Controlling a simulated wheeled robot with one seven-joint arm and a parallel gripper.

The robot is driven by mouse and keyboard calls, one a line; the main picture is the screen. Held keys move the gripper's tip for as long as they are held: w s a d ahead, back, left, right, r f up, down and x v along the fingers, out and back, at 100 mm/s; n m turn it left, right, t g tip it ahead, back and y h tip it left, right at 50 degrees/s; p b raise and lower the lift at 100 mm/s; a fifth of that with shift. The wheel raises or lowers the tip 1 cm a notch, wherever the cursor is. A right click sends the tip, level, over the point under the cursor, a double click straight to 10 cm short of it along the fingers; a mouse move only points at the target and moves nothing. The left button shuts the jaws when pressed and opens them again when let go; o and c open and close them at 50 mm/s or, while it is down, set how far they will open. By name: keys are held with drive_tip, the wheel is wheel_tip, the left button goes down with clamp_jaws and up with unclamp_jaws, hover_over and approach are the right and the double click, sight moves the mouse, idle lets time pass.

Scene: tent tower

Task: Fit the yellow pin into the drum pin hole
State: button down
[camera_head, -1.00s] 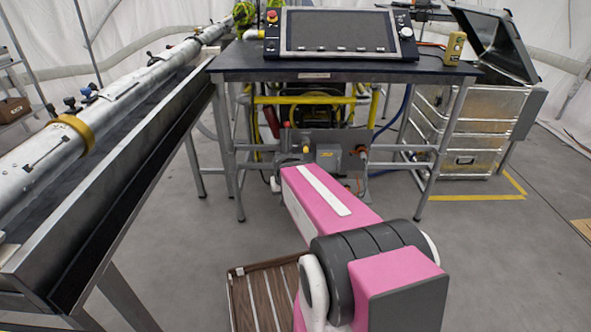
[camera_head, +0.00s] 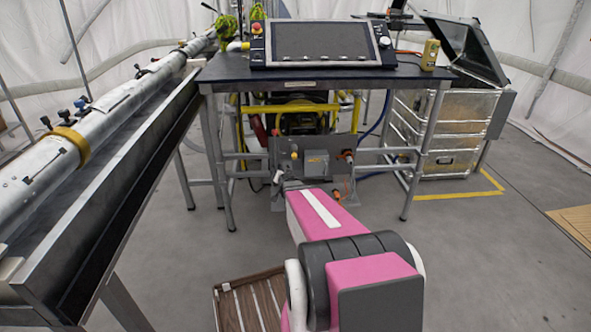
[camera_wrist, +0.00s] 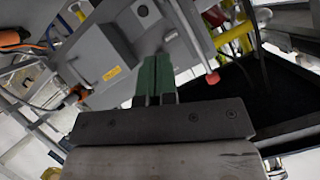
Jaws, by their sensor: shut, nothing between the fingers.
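My gripper (camera_wrist: 156,80) is shut and empty, its green fingers together in the wrist view. They point toward a grey panel with a grey box (camera_wrist: 98,55), with no clear contact. In the head view my pink arm reaches toward the same grey panel (camera_head: 283,160) under the table; the fingers are not clear there. No pin hole can be made out.
A dark table (camera_head: 320,88) carries a console (camera_head: 326,38). Its legs and bars surround the panel. A long metal trough (camera_head: 125,215) with a pipe runs along the left. Metal cases (camera_head: 455,160) stand at right. The right floor is mostly open.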

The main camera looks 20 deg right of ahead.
sight(294, 158)
drive_tip(key=shift+w+d+r+m+t+h, duration=0.2)
drive_tip(key=shift+w+d+m+t+h, duration=0.45)
drive_tip(key=shift+w+d, duration=0.85)
drive_tip(key=shift+w+d+r+m+t+h, duration=0.2)
drive_tip(key=shift+w+d+m+t, duration=0.15)
drive_tip(key=shift+w+d+t, duration=0.85)
drive_tip(key=shift+w+d+r+m+t+h, duration=0.2)
drive_tip(key=shift+w+d+m+t+h, duration=0.3)
drive_tip(key=shift+w+d, duration=1.25)
drive_tip(key=shift+w, duration=0.45)
drive_tip(key=shift+s, duration=0.1)
